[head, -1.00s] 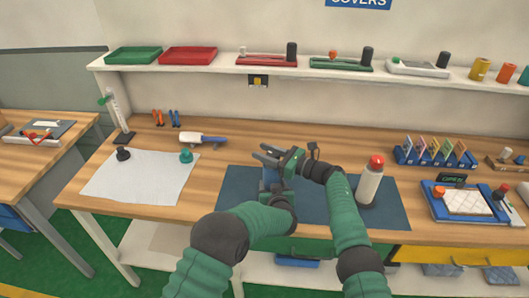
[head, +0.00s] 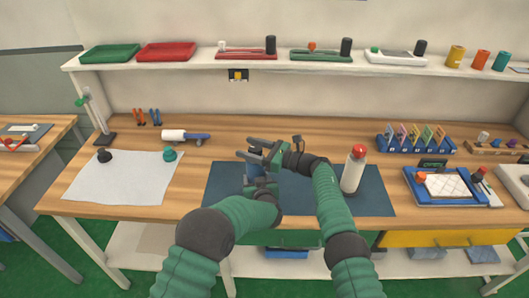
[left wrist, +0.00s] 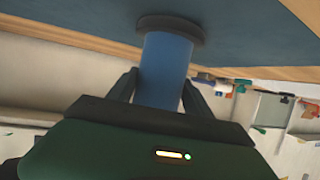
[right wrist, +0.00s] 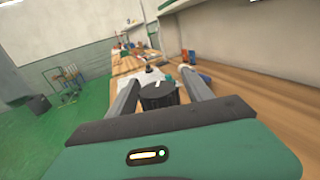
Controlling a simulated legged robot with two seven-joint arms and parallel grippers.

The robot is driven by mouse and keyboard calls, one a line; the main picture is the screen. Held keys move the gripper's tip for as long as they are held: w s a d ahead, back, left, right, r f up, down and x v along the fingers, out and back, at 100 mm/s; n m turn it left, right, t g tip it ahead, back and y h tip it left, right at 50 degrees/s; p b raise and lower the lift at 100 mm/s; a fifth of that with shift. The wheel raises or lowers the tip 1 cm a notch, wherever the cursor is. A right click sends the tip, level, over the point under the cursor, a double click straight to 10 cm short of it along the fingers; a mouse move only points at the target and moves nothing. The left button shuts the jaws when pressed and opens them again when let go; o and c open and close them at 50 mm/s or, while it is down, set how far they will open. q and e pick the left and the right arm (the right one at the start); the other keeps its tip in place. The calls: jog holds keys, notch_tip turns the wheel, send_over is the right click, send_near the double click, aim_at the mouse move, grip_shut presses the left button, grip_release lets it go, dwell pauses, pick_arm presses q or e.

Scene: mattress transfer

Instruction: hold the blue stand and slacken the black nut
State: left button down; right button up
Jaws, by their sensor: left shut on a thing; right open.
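The blue stand (head: 255,171) is upright on the dark blue mat (head: 222,185), mostly hidden by my grippers in the head view. In the left wrist view it is a blue cylinder (left wrist: 165,68) with a dark round base (left wrist: 172,27) against the mat. My left gripper (head: 257,184) is shut on it, one finger on each side. The black nut (right wrist: 158,96) is a ribbed dark knob between the fingers of my right gripper (right wrist: 161,78). The right fingers are open around it, with a visible gap at least on the right side. In the head view my right gripper (head: 245,148) is above the left one.
A white bottle with a red cap (head: 353,170) stands on the mat close to my right forearm. A white cloth (head: 122,180) with black and green knobs lies at left. Bare wood separates the cloth and mat.

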jog(key=v, duration=1.1)
jog(key=s+m+t+h, duration=0.3)
jog(key=s+m+t, duration=0.1)
jog(key=t, duration=0.1)
jog(key=x, duration=1.1)
jog(key=shift+w+f, duration=0.2)
jog(key=shift+f, duration=0.05)
